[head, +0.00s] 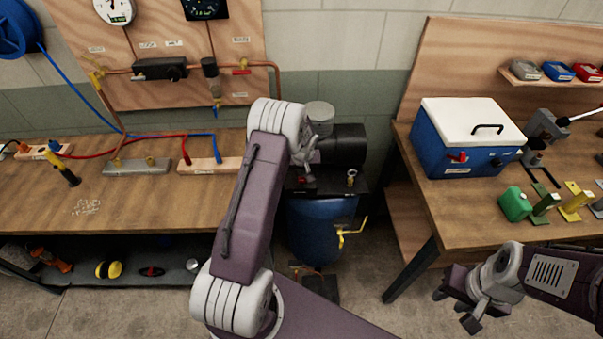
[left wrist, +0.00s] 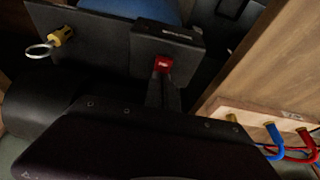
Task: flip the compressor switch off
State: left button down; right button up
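The compressor stands between the two benches, with a blue tank (head: 318,228) and a black motor (head: 345,146) on top. Its red switch (left wrist: 163,64) sits on a dark box on the black top plate; a small red spot (head: 301,180) shows it in the head view. My left gripper (head: 308,168) is over the compressor top. In the left wrist view its fingers (left wrist: 163,88) look closed together, with tips right at the switch's lower edge; I cannot tell whether they touch. My right gripper (head: 455,309) is open and empty, in front of the right bench.
A yellow valve handle (head: 352,232) is on the tank's side, and a ring-pull fitting (left wrist: 50,45) is on the top plate. The left bench (head: 130,205) carries hoses and fittings. The right bench (head: 450,215) carries a blue cooler (head: 455,150) and coloured parts.

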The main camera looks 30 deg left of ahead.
pick_arm(q)
jog(key=shift+s+d+f+b, duration=0.25)
jog(key=shift+s+f+b, duration=0.2)
jog(key=shift+s+b, duration=0.15)
jog(key=shift+s+d+r, duration=0.1)
jog(key=shift+s+d, duration=0.05)
jog(key=shift+s, duration=0.2)
jog(key=shift+r, duration=0.15)
